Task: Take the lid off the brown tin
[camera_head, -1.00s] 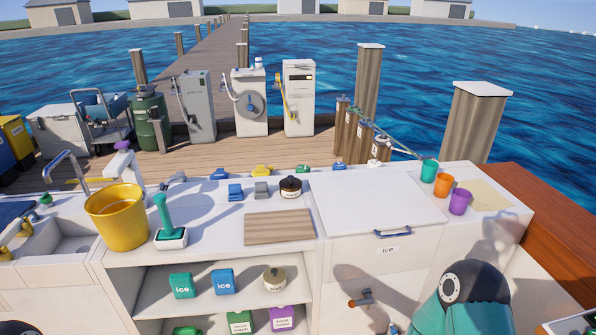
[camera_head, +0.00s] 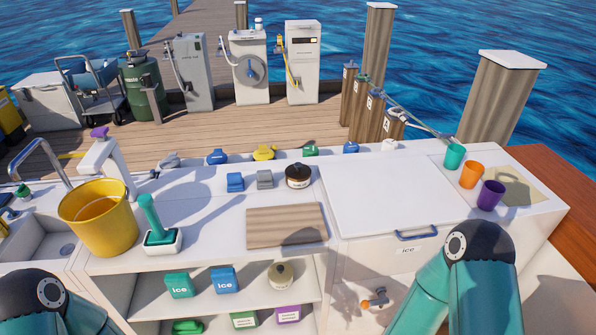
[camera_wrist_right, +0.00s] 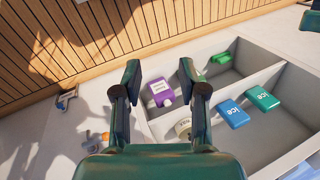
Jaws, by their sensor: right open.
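A dark brown round tin (camera_head: 298,176) with a knob on its lid and a pale label stands upright on the white counter, behind the wooden board. A second, tan round tin (camera_head: 281,275) with a knobbed lid stands on the shelf below; a pale labelled tin there also shows in the right wrist view (camera_wrist_right: 183,128). Both tins look lidded. My right gripper (camera_wrist_right: 160,80) is open and empty, its fingers pointing towards the shelf and floor, apart from the tins. Only my upper arm links show in the head view; my left gripper is out of view.
A wooden board (camera_head: 286,226), a blue box (camera_head: 235,182) and a grey box (camera_head: 265,180) lie near the dark tin. Ice packs (camera_head: 224,280) and a purple container (camera_wrist_right: 161,92) share the shelves. The white ice hatch (camera_head: 385,200) is clear on top.

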